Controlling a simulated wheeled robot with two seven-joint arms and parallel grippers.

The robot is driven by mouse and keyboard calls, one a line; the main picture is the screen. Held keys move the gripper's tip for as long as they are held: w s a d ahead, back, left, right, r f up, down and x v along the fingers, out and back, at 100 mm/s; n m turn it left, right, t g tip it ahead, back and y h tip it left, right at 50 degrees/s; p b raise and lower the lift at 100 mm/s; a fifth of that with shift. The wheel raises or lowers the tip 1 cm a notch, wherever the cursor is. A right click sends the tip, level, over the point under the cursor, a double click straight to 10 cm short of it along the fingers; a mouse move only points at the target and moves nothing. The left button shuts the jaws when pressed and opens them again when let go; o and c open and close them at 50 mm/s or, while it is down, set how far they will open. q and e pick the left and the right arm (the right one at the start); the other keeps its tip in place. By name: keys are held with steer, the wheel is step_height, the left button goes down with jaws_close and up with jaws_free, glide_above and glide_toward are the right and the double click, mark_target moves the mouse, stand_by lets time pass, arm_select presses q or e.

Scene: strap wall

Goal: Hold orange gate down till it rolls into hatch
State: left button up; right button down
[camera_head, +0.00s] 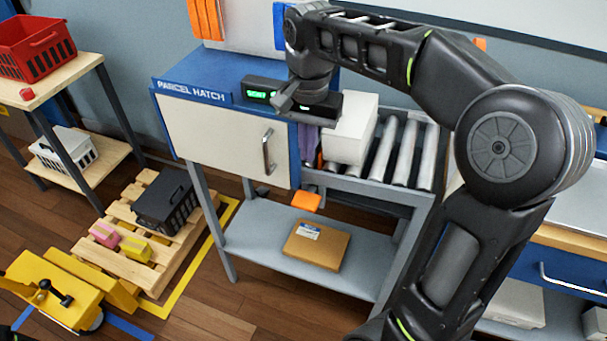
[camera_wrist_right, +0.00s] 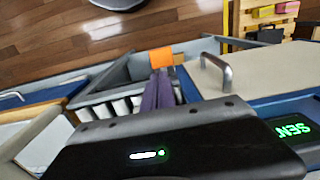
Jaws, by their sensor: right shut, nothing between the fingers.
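An orange gate tab (camera_head: 306,201) sticks out at the front edge of the roller conveyor, low beside the hatch; it also shows in the wrist view (camera_wrist_right: 161,58). A white box (camera_head: 352,128) sits on the rollers at the mouth of the blue-topped parcel hatch (camera_head: 212,130). My right gripper (camera_head: 290,101) is shut and empty, above the hatch's right end and left of the box, apart from the orange tab.
A black display (camera_head: 262,92) on the hatch glows green; "SEN" is legible in the wrist view (camera_wrist_right: 292,130). The hatch's front panel has a metal handle (camera_head: 268,152). A cardboard parcel (camera_head: 317,244) lies on the lower shelf. Rollers (camera_head: 405,155) right of the box are clear.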

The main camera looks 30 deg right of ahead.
steer(key=shift+d+r, duration=0.2)
steer(key=shift+r, duration=0.15)
glide_toward(309, 200)
step_height(309, 200, down, 7)
steer(key=shift+r, duration=0.1)
stand_by(0.5)
